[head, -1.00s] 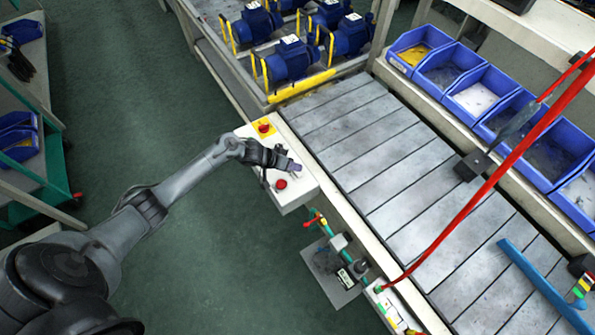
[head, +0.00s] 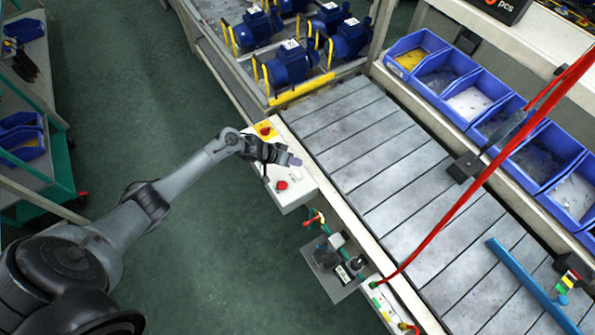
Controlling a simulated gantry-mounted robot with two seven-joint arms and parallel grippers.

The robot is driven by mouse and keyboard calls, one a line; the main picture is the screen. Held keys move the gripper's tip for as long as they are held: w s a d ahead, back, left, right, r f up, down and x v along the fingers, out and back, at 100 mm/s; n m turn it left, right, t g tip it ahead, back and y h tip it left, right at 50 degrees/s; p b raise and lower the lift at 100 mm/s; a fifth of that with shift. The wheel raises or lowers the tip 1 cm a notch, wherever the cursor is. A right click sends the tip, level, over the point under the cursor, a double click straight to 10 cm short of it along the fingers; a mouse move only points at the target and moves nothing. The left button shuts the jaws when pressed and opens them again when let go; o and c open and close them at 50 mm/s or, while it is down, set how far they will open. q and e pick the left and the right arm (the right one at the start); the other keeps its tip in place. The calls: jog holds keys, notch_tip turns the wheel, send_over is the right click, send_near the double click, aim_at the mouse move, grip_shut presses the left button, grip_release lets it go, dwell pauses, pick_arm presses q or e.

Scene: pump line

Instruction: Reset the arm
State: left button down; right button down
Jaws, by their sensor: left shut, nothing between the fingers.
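My left arm reaches in from the lower left. Its gripper (head: 292,162) is shut and empty, over the white control box (head: 297,192) at the conveyor's near edge. The box carries a red button (head: 282,185) and a red emergency button on a yellow plate (head: 265,131). The gripper appears to be above the box between and to the right of these buttons; whether it touches the box I cannot tell. My right gripper is not in the view.
The slatted conveyor (head: 392,162) is bare in its middle. Blue pumps (head: 290,60) stand on a rack at the top. Blue bins (head: 470,100) line the far side. A red hose (head: 455,222) crosses the conveyor. A blue bar (head: 525,278) lies at lower right.

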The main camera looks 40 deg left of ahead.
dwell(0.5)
pick_arm(q)
jog(key=shift+s+d+f, duration=0.1)
jog(key=shift+d+f, duration=0.05)
jog(key=shift+d, duration=0.05)
jog(key=s+d, duration=0.1)
jog(key=d+m+y, duration=0.1)
jog(key=d, duration=0.1)
jog(key=s+d+f+m, duration=0.1)
jog(key=d, duration=0.1)
jog(key=shift+s+d, duration=0.25)
jog(key=shift+s, duration=0.05)
jog(key=s+d+r+m+y, duration=0.25)
jog(key=s+d+r, duration=0.25)
jog(key=s+d, duration=0.5)
jog(key=s+a+r+g+y, duration=0.15)
jog(key=s+r, duration=0.25)
jog(key=s, duration=0.4)
jog(key=s+r+g, duration=0.2)
jog(key=s+r, duration=0.3)
jog(key=s, duration=0.2)
notch_tip(320, 180, up, 17)
jog(key=p, duration=1.6)
jog(key=shift+s+f+n+p, duration=0.2)
jog(key=shift+s+n+p, duration=0.05)
jog(key=shift+n+p, duration=0.15)
